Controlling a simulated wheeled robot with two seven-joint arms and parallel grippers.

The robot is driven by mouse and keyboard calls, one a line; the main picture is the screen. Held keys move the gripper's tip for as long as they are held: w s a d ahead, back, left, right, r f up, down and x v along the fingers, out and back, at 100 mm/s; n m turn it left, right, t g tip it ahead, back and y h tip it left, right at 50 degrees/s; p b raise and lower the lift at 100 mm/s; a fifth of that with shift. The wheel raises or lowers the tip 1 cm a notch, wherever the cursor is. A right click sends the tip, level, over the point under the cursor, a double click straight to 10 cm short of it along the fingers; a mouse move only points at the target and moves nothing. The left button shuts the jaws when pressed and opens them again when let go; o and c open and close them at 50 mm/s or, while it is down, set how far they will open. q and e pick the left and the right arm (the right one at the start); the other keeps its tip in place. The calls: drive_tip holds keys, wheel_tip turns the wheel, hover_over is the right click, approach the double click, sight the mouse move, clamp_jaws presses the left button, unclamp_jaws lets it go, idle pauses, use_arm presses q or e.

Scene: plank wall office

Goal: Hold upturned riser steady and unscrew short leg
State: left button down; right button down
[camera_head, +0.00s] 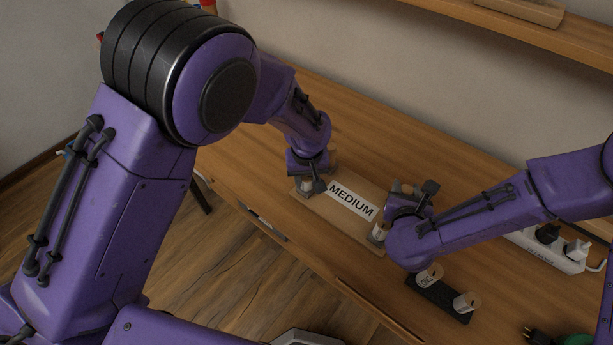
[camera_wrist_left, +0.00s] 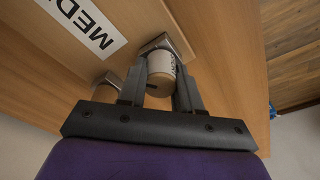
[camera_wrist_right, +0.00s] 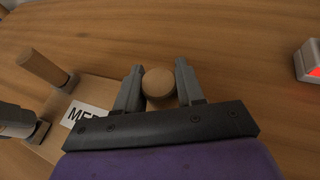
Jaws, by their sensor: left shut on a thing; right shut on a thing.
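The upturned riser (camera_head: 325,211) is a wooden board labelled MEDIUM, lying on the desk with its legs up. My left gripper (camera_head: 311,184) is at the riser's left end. In the left wrist view its fingers close on a pale labelled leg (camera_wrist_left: 161,66) standing in a metal bracket. My right gripper (camera_head: 407,197) is at the right end, shut on a round wooden leg (camera_wrist_right: 158,82) seen end-on. Whether that leg still touches its bracket is hidden. Another leg (camera_head: 380,231) stands at the near right corner. A bare wooden leg (camera_wrist_right: 43,68) stands at the far left corner.
A black holder (camera_head: 437,296) with two short pale legs (camera_head: 429,274) (camera_head: 466,301) lies right of the riser. A power strip (camera_head: 547,250) with plugs is further right. A wall shelf (camera_head: 500,28) runs above. The desk's front edge is close to the riser.

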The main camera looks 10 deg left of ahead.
use_arm(q)
drive_tip(key=c, duration=0.9)
unclamp_jaws()
